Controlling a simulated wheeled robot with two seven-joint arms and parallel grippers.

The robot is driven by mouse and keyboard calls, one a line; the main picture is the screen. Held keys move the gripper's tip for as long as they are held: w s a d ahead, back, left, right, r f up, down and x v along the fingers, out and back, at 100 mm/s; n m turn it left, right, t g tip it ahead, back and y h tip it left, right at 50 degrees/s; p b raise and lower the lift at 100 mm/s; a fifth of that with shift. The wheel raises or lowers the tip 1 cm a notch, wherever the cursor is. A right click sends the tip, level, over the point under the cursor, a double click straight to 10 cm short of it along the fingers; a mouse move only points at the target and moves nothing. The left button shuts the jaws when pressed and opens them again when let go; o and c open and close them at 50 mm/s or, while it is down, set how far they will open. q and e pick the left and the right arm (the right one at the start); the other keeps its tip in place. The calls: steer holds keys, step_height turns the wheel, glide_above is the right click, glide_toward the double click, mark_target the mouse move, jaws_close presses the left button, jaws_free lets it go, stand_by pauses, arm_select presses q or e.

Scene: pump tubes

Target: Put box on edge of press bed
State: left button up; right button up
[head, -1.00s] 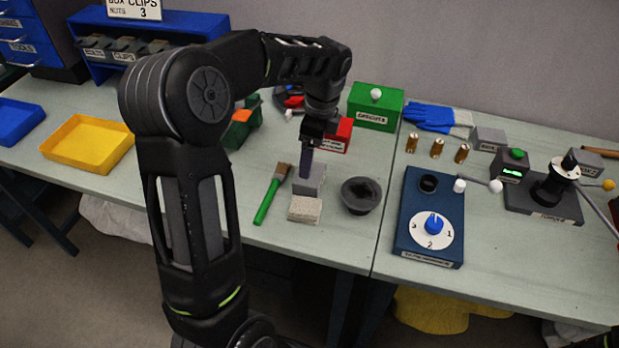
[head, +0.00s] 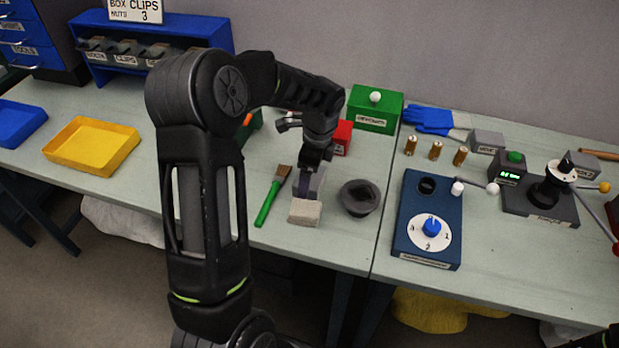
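My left gripper (head: 304,192) points down at a grey block (head: 318,181) and a pale, rough-faced block (head: 305,213) on the left table. Its dark fingers overlap both blocks in the picture; the finger gap is hidden, so I cannot tell whether it grips either. Box-like things include a green labelled box (head: 374,109) with a white knob and a red box (head: 343,138) partly behind my arm. A black lever device on a dark flat base (head: 520,203) stands at the right; I cannot read its label. My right gripper is not in view.
A green-handled brush (head: 267,204) lies left of the blocks, a dark round cup (head: 359,197) right. A blue dial unit (head: 413,245), brass cylinders (head: 436,150) and blue gloves (head: 430,119) are on the right table. A yellow tray (head: 92,146) is far left.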

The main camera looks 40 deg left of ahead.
arm_select(q)
steer(key=shift+f, duration=0.35)
stand_by(0.3)
steer(key=c, duration=1.3)
step_height(320, 180, up, 10)
steer(key=shift+r+b, duration=0.1)
steer(key=shift+b, duration=0.65)
